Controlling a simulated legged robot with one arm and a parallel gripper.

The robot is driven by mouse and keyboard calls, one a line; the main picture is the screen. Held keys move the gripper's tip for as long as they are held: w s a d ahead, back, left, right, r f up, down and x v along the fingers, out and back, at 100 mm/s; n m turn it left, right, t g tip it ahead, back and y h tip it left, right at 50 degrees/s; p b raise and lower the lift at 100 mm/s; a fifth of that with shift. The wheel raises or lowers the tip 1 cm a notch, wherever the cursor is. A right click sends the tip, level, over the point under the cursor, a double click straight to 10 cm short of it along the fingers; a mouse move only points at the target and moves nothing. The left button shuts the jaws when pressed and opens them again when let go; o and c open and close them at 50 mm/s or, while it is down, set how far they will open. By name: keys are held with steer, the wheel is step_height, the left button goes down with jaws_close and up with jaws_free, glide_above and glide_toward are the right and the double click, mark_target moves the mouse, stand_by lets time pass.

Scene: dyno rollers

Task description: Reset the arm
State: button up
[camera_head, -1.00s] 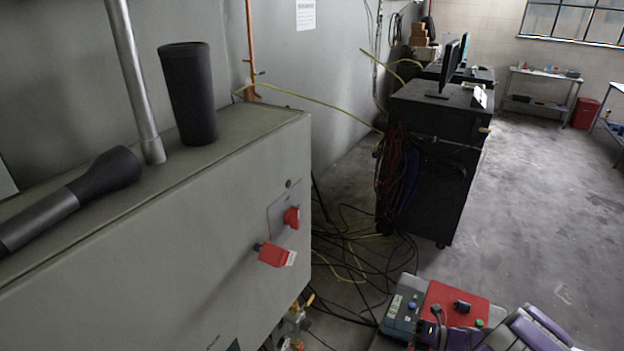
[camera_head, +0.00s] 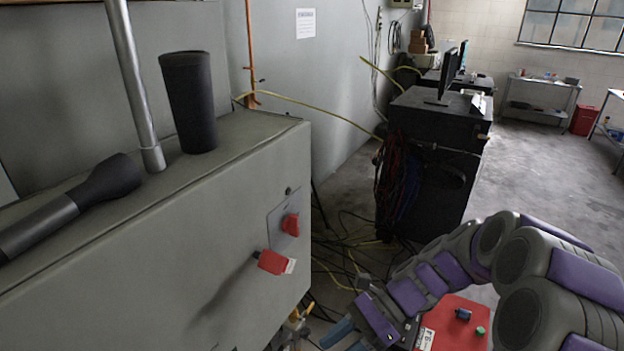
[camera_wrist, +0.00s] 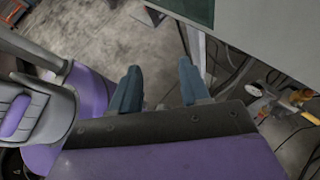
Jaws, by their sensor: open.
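My gripper (camera_wrist: 159,70) shows in the wrist view with its two blue-grey fingers spread apart and nothing between them. Bare concrete floor shows beyond the fingers. In the head view my gripper (camera_head: 339,341) is at the bottom edge, low beside the right end of the grey cabinet (camera_head: 180,255), and partly cut off by the frame. My purple and grey arm (camera_head: 440,270) is raised and bent across the lower right, reaching toward the cabinet's lower end.
The cabinet front has a red knob (camera_head: 291,224) and a red tag or lock (camera_head: 272,262). A black cup-shaped part (camera_head: 188,100) and a flashlight-like tool (camera_head: 75,207) are on top. A black cart (camera_head: 440,130) stands behind, with loose cables on the floor. Open floor lies at right.

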steer(key=s+d+r+n+t+h, duration=0.1)
steer(key=s+d+r+n+h, duration=0.1)
steer(key=s+d+n+h, duration=0.2)
steer(key=s+d+r+n+t+h, duration=0.1)
steer(key=s+d+n+h, duration=0.4)
steer(key=s+n, duration=0.6)
steer(key=s+t+h, duration=0.1)
steer(key=s+h, duration=0.1)
steer(key=s, duration=0.3)
steer(key=shift+s+r, duration=0.2)
steer(key=shift+r, duration=0.15)
